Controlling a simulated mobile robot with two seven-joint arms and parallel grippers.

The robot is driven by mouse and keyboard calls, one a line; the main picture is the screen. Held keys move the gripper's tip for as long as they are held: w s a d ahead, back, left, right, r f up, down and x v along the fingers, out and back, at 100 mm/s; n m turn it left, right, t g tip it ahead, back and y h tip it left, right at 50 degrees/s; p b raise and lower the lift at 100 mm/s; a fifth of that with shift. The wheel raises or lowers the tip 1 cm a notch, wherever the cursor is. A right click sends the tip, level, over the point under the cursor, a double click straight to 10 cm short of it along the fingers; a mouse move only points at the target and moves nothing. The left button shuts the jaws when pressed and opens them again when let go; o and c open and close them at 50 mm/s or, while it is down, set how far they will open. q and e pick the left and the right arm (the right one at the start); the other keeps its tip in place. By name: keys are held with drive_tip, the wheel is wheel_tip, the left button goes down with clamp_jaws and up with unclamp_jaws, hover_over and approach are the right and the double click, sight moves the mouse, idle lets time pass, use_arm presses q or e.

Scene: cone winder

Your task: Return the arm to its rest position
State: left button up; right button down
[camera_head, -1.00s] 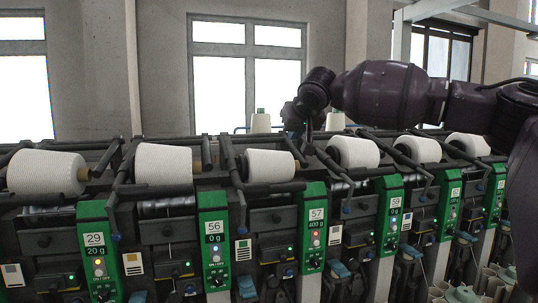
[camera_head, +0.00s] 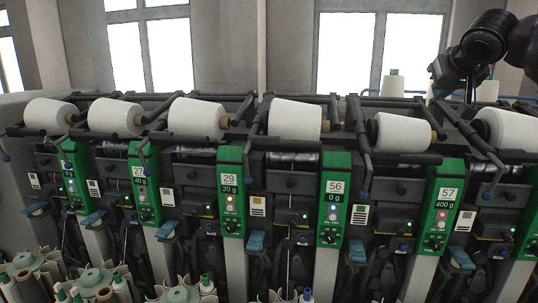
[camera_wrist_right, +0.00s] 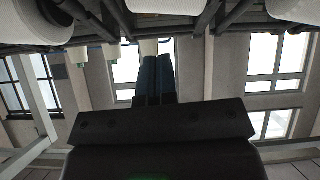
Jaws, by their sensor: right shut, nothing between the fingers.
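My right arm comes in at the upper right of the head view, dark and bent, with its wrist above the winder. My right gripper (camera_head: 468,96) points down behind the top of the machine, near the unit marked 57 (camera_head: 449,194). In the right wrist view its two dark fingers (camera_wrist_right: 154,75) lie side by side, shut with nothing between them. My left gripper is not in view.
The cone winder runs across the head view, with white cones (camera_head: 294,119) on dark arms (camera_head: 366,130) and green panels (camera_head: 334,202) below. Tubes and bobbins (camera_head: 95,280) stand at the lower left. Pale cones (camera_head: 392,86) stand behind the machine. Windows (camera_head: 164,55) are at the back.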

drive_tip(key=w+a+r+n+t+y, duration=0.2)
drive_tip(key=a+r+n+t, duration=0.2)
drive_tip(key=a+r+n, duration=0.3)
drive_tip(key=w+a+f+n+t+y, duration=0.1)
drive_tip(key=a+n+y, duration=0.3)
drive_tip(key=a, duration=0.5)
drive_tip(key=s+a+f+n+g+y, duration=0.1)
drive_tip(key=a+f+n+y, duration=0.25)
drive_tip(key=a+f, duration=0.6)
drive_tip(key=s+a+f+n+y, duration=0.2)
drive_tip(key=a+f+n+y, duration=0.15)
drive_tip(key=a+f, duration=0.6)
drive_tip(key=s+d+f+m+t+h, duration=0.1)
drive_tip(key=s+d+f+m+h, duration=0.2)
drive_tip(key=f, duration=0.8)
drive_tip(key=s+d+f+m+h+b, duration=0.1)
drive_tip(key=s+d+f+m, duration=0.4)
drive_tip(key=f, duration=0.6)
drive_tip(key=s+d+f+m+t+h, duration=0.15)
drive_tip(key=s+d+f, duration=0.35)
drive_tip(key=f, duration=0.5)
drive_tip(key=s+d+f+m+g+h, duration=0.2)
drive_tip(key=s+d+f+m, duration=0.1)
drive_tip(key=s+f, duration=0.7)
drive_tip(key=s+d+f+m+g+h, duration=0.3)
drive_tip(key=s+d+f, duration=0.1)
drive_tip(key=s+f, duration=0.6)
drive_tip(key=shift+s+b, duration=0.35)
drive_tip(key=shift+s, duration=0.55)
